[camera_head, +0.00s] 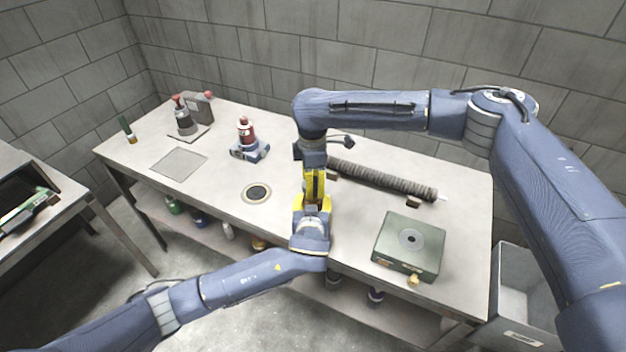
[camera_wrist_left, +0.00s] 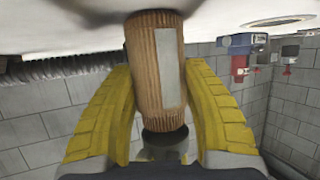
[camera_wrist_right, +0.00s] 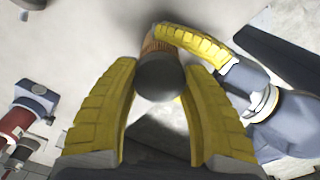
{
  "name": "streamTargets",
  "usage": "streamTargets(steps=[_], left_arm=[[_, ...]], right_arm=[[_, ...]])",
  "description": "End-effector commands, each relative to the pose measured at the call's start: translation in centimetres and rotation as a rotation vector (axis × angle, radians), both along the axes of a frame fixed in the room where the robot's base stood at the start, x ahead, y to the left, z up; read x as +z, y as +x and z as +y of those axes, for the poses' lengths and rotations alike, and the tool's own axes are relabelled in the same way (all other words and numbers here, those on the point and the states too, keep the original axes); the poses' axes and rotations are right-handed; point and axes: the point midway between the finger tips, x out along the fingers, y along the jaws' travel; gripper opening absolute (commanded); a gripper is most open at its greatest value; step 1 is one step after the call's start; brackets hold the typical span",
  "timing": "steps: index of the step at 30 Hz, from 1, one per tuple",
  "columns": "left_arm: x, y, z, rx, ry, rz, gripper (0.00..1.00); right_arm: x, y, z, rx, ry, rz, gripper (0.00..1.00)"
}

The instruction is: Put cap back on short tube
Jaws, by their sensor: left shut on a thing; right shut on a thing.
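The short tube (camera_wrist_left: 155,62) is brown, ribbed and carries a pale label. It is between the yellow fingers of my left gripper (camera_head: 312,203), which is shut on it above the table. My right gripper (camera_head: 314,180) comes down from above and meets the left one. In the right wrist view its fingers are shut on a dark round cap (camera_wrist_right: 160,78), with the tube (camera_wrist_right: 152,45) and a left finger just beyond. In the left wrist view a dark end (camera_wrist_left: 165,140) shows at the tube's end. I cannot tell whether the cap is seated.
A long ribbed hose (camera_head: 385,180) lies at the back right of the table. A green box (camera_head: 409,246) stands at the front right, and a red and blue device (camera_head: 248,140) at the back middle. A round plate (camera_head: 257,192) lies left of my grippers.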

Motion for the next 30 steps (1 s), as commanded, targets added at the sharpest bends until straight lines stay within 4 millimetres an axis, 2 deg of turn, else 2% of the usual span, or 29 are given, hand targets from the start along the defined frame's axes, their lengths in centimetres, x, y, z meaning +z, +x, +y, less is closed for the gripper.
streamTargets(steps=[13, 24, 30], left_arm=[[-0.2, -0.1, 0.0, 0.0, 0.0, 0.004, 0.0], [-0.2, -0.1, 0.0, -0.001, 0.0, 0.005, 0.0], [-0.2, -0.1, 0.0, -0.001, 0.0, 0.005, 0.0]], right_arm=[[0.0, 0.0, 0.0, 0.0, 0.0, 0.0, 0.33], [-1.6, 0.0, 0.0, -0.001, -0.002, 0.0, 0.33], [-1.8, 0.0, 0.0, 0.0, -0.002, -0.001, 0.33]])
